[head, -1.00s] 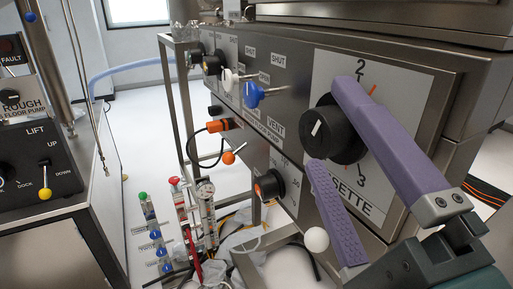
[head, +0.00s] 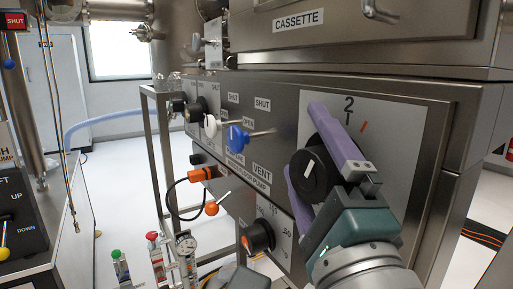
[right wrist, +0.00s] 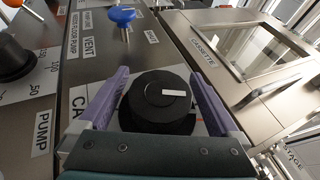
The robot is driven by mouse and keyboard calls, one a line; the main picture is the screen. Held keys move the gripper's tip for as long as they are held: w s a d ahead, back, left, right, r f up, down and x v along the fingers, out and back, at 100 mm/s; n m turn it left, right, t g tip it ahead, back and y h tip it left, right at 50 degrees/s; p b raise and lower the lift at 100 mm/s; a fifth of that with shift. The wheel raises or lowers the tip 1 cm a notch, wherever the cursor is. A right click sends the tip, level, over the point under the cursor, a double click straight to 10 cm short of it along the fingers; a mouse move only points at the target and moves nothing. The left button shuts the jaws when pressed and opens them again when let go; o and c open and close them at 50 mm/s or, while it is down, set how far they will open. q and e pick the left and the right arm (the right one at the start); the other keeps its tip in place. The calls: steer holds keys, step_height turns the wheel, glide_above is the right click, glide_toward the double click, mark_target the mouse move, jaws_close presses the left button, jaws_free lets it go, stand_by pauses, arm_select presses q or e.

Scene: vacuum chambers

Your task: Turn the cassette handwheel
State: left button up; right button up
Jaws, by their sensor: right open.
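The cassette handwheel (head: 313,176) is a black round knob with a white pointer mark, on a pale plate with a "2" and an orange tick on the steel cabinet front. In the right wrist view the handwheel (right wrist: 160,98) sits between two purple fingers, its white mark pointing right. My right gripper (head: 304,148) is open, with one finger above and one below the handwheel. In the right wrist view the gripper (right wrist: 160,92) shows a small gap beside the knob on the left; contact on the right is unclear. My left gripper is out of view.
A blue knob (head: 238,138) and a white knob (head: 211,126) stick out left of the plate. An orange-tipped lever (head: 212,208) and a black dial (head: 257,237) sit lower. A "CASSETTE" labelled chamber (head: 298,20) is above. Open floor shows at left.

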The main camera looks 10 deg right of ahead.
steer(key=shift+w, duration=0.1)
steer(key=c, duration=1.4)
steer(key=shift+o, duration=0.2)
steer(key=shift+r+p, duration=0.1)
steer(key=shift+p, duration=0.2)
steer(key=g+p, duration=0.1)
steer(key=p, duration=0.2)
steer(key=n+g+p, duration=0.1)
steer(key=p, duration=0.3)
steer(key=n+g+p, duration=0.1)
steer(key=g+p, duration=0.1)
steer(key=p, duration=0.2)
steer(key=shift+f+y, duration=0.3)
steer(key=shift+f, duration=0.4)
